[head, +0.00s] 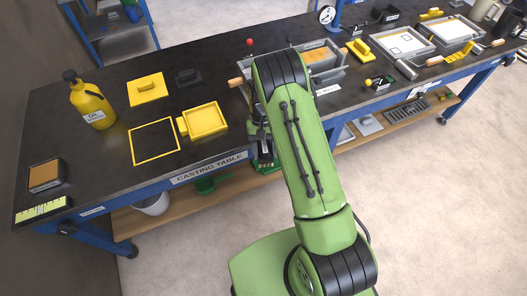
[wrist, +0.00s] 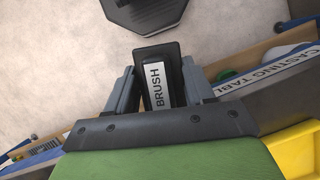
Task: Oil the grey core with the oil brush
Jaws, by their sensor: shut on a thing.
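My gripper (wrist: 158,85) is shut on a black piece labelled BRUSH (wrist: 155,85), the oil brush, which sits between the two grey jaws. Its bristles cannot be made out. In the head view my green arm covers most of the gripper, near the front edge of the casting table. A dark grey piece with a raised block (head: 188,77) lies flat toward the back of the table; it may be the grey core. It is well apart from my gripper, up and to the left. A yellow oil bottle (head: 92,105) stands on the table's left side.
The casting table (head: 110,165) also bears a yellow plate with a handle (head: 146,89), a yellow open box (head: 207,120) and a yellow square outline (head: 154,142). A grey trough with wooden handles (head: 331,73) stands behind my arm. Trays and tools crowd the right side.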

